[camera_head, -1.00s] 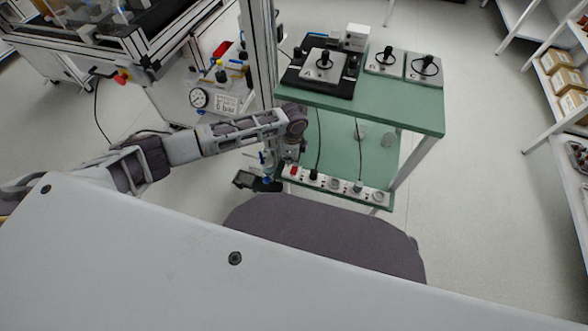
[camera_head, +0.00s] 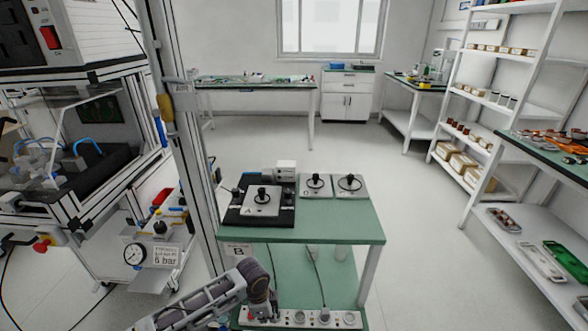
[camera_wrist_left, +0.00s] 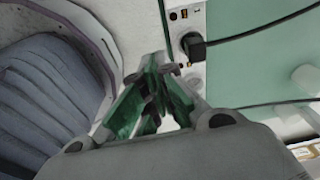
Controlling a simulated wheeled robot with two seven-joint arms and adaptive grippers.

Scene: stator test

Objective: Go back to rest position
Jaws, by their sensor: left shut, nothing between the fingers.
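My left arm (camera_head: 195,303) comes in low in the head view. It ends beside the front left of the green table (camera_head: 330,229), near the power strip (camera_head: 345,319) on the lower shelf. My left gripper (camera_wrist_left: 158,68) shows in the left wrist view, with its green fingers brought together and nothing held. In that view the power strip with a black plug (camera_wrist_left: 193,46) is just beyond the fingertips. In the head view the gripper is small and partly hidden by the wrist. My right arm and gripper are not in view.
Shelving (camera_head: 490,95) is at right. Open floor (camera_head: 415,225) lies between.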

